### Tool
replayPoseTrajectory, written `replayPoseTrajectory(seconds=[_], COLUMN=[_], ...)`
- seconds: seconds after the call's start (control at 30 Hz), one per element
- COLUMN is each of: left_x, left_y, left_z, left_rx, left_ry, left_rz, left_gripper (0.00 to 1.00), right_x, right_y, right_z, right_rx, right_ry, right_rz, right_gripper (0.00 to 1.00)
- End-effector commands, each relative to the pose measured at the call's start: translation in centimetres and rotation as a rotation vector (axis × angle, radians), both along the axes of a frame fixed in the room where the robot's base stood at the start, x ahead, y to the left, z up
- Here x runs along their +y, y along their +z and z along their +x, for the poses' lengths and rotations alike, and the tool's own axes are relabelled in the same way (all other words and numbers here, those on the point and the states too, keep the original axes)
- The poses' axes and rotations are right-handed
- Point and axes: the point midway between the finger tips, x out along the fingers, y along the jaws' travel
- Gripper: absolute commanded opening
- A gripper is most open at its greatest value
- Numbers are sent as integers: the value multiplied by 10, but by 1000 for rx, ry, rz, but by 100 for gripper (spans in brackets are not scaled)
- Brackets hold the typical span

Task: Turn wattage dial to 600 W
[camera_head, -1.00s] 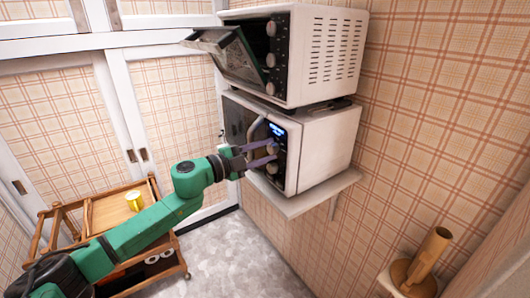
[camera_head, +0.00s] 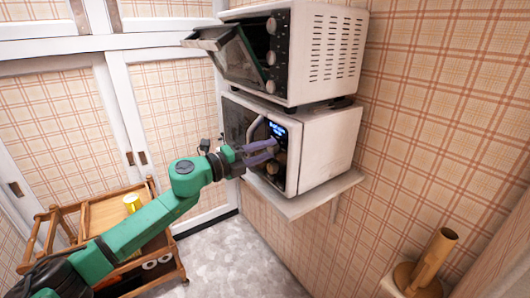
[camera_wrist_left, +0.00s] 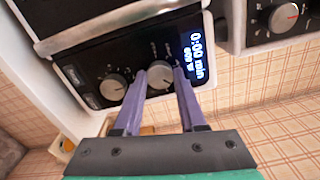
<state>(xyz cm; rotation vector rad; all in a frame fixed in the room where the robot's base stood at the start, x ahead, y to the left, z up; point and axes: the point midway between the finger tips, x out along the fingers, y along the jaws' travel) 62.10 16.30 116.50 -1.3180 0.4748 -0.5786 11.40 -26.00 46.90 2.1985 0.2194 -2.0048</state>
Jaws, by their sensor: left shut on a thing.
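The lower white microwave (camera_head: 325,150) has a black control panel with a lit blue display (camera_head: 278,130). In the left wrist view the display (camera_wrist_left: 194,58) reads 0:00 min, with a smaller line that looks like 600 W. Two silver dials sit beside it. My left gripper's purple fingers (camera_head: 275,148) reach the panel from the left. In the left wrist view the fingers (camera_wrist_left: 160,83) are shut on the dial nearest the display (camera_wrist_left: 160,73), one on each side. The other dial (camera_wrist_left: 113,87) is free. The dial labels are too small to read. My right gripper is out of view.
A toaster oven (camera_head: 325,55) with its door (camera_head: 222,45) partly open stands above the microwave. The microwave rests on a white wall shelf (camera_head: 300,200). A wooden cart (camera_head: 100,212) with a yellow cup (camera_head: 132,202) stands at left. Floor below is clear.

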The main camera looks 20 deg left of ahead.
Motion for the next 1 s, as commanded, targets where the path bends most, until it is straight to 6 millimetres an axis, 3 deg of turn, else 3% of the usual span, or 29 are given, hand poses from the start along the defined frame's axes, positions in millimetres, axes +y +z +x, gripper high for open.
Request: replayPoseTrajectory(seconds=[0.37, 0.4, 0.47, 0.83, 1.0], left_x=[-1, -1, -1, 3, 20], left_y=[-1, -1, -1, -2, -7], left_z=[0, 0, 0, -3, -23], left_rx=[-2, -2, -2, -2, 0], left_ry=[-2, -2, -1, 1, 2], left_rz=[4, 4, 4, 4, 8], left_gripper=[0, 52, 70, 70, 70], right_x=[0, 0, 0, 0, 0], right_y=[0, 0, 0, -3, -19], right_z=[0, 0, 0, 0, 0], right_rx=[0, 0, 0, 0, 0], right_ry=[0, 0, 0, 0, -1], right_rz=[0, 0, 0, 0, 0], right_gripper=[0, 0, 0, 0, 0])
